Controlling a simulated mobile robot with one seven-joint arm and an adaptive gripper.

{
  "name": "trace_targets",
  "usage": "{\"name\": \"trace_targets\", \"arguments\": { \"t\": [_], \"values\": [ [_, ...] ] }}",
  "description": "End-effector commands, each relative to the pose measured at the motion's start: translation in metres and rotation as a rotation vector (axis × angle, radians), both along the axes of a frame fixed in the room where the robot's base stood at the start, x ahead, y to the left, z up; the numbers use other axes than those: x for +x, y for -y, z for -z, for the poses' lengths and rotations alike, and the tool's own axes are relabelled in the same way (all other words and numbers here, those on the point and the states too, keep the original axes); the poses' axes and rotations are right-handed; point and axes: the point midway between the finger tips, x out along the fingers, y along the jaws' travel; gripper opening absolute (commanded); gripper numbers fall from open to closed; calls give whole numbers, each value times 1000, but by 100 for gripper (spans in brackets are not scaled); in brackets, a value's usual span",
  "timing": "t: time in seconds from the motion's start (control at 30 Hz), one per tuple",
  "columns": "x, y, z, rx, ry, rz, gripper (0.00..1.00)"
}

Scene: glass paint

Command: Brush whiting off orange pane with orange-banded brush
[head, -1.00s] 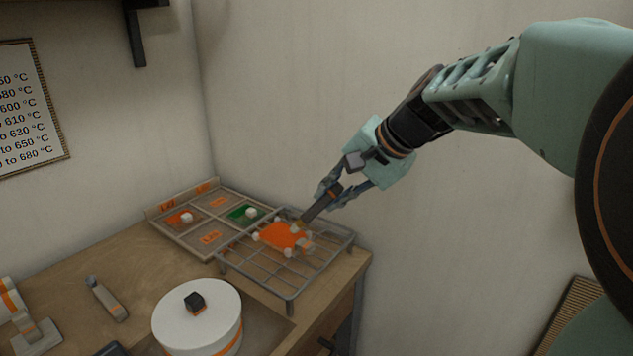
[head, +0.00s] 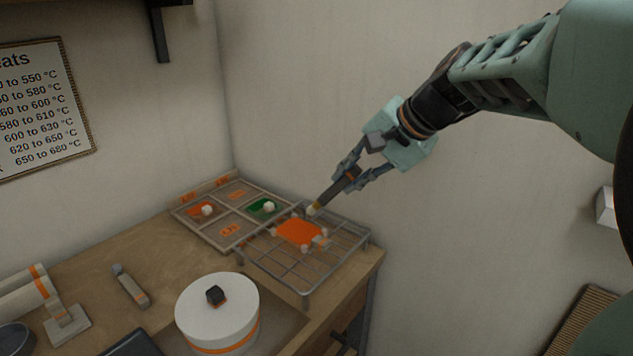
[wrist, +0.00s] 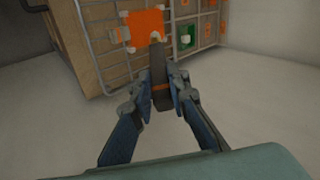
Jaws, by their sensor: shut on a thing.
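The orange pane (head: 298,232) lies on a wire rack at the back of the bench, with small whitish lumps around its edges. Its middle looks plain orange. It also shows at the top of the wrist view (wrist: 145,25). My gripper (head: 350,174) is shut on the dark handle of a brush (head: 338,188), which has an orange band (wrist: 160,87) between the fingers. The brush tilts down left, its pale tip by the pane's back right corner in the head view. I cannot tell whether the tip touches anything. The wrist view hides part of the pane's lower edge.
The wire rack (head: 345,264) stands at the bench's right end. Left of it is a divided tray (head: 222,243) with an orange and a green piece, each bearing a white lump. A white round kiln-like drum (head: 222,299) stands in front. Walls close off the back.

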Motion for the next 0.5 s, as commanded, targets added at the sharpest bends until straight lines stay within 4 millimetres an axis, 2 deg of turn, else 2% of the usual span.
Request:
{"name": "trace_targets", "arguments": {
  "t": [0.5],
  "values": [
    [0,0,-66,0,2,0,0]
  ]
}}
